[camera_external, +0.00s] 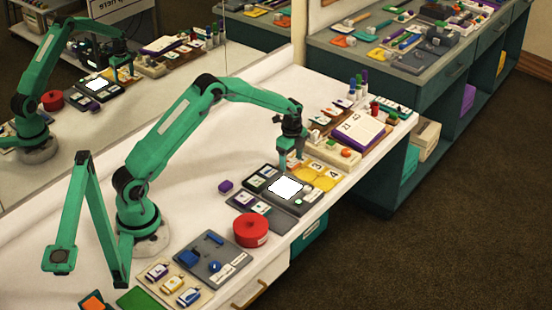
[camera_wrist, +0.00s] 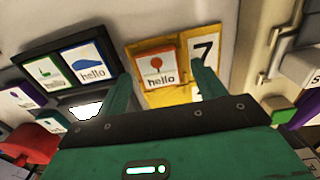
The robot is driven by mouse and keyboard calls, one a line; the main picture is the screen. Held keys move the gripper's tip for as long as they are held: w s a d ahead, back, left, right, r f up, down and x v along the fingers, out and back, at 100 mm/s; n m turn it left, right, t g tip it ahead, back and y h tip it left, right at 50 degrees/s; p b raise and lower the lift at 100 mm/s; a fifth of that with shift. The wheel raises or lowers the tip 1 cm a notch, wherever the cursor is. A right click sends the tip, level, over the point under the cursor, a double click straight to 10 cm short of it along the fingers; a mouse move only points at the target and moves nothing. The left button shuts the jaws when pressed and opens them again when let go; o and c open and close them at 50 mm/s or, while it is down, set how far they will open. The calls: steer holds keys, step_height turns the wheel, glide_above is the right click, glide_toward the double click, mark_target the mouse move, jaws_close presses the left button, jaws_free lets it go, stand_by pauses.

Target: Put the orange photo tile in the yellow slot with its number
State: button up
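The orange photo tile (camera_wrist: 157,66), with an orange tree picture and the word hello, lies in the yellow tray (camera_wrist: 187,96), beside a white card (camera_wrist: 206,47) reading 7. My gripper (camera_wrist: 161,72) is open, with one finger left of the tile and one right of it; gaps seem to show on both sides. In the external view my gripper (camera_external: 290,164) points down over the far left end of the yellow tray (camera_external: 327,183), where cards 3 and 4 show. The tile is hidden or too small to tell there.
A dark tray (camera_wrist: 26,59) with green and blue hello tiles stands left of the yellow tray. A bright white panel (camera_external: 285,187), a red round tin (camera_external: 250,230) and a wooden rack with a number calendar (camera_external: 357,130) are nearby.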

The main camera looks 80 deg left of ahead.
steer(key=shift+r, duration=0.1)
steer(key=shift+r, duration=3.8)
steer(key=shift+d+r, duration=0.1)
